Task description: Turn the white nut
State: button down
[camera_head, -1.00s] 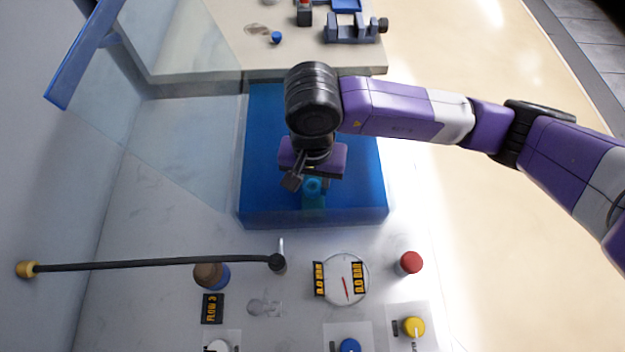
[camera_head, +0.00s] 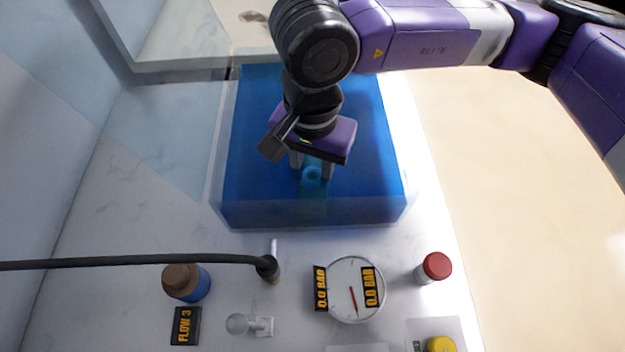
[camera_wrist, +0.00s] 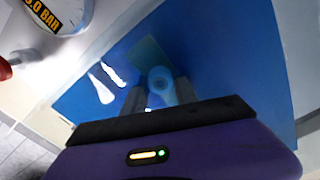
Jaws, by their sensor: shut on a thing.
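A round, ring-topped piece (camera_head: 312,175) shows light blue at the front of the blue, see-through box. It may be the white nut tinted by the blue; I cannot tell for sure. My gripper (camera_head: 312,168) points down from above, one finger on each side of this piece, shut on it. In the wrist view the ring (camera_wrist: 160,80) sits between the two dark fingers of my gripper (camera_wrist: 159,92). The fingers hide parts of its sides. The blue box (camera_head: 245,210) stands on the pale marbled counter.
In front of the box are a dial gauge (camera_head: 345,303), a red-capped knob (camera_head: 436,267), a brown-topped blue knob (camera_head: 183,280), a clear fitting (camera_head: 240,324) and a "FLOW 3" label (camera_head: 186,326). A black hose (camera_head: 130,262) crosses the left. A clear panel stands left of the box.

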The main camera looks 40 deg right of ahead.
aim_at(313, 174)
jog(key=shift+f+m+b, duration=0.2)
jog(key=shift+m+b, duration=0.7)
jog(key=shift+b, duration=1.05)
jog(key=m+b, duration=0.2)
jog(key=b, duration=0.2)
jog(key=shift+f+m, duration=0.1)
jog(key=shift+m, duration=0.3)
jog(key=m+b, duration=0.1)
jog(key=b, duration=0.1)
jog(key=m+b, duration=0.2)
jog(key=shift+r, duration=0.35)
jog(key=c, duration=1)
grip_release()
jog(key=shift+o, duration=0.2)
jog(key=shift+r+p, duration=0.4)
jog(key=shift+r, duration=3.5)
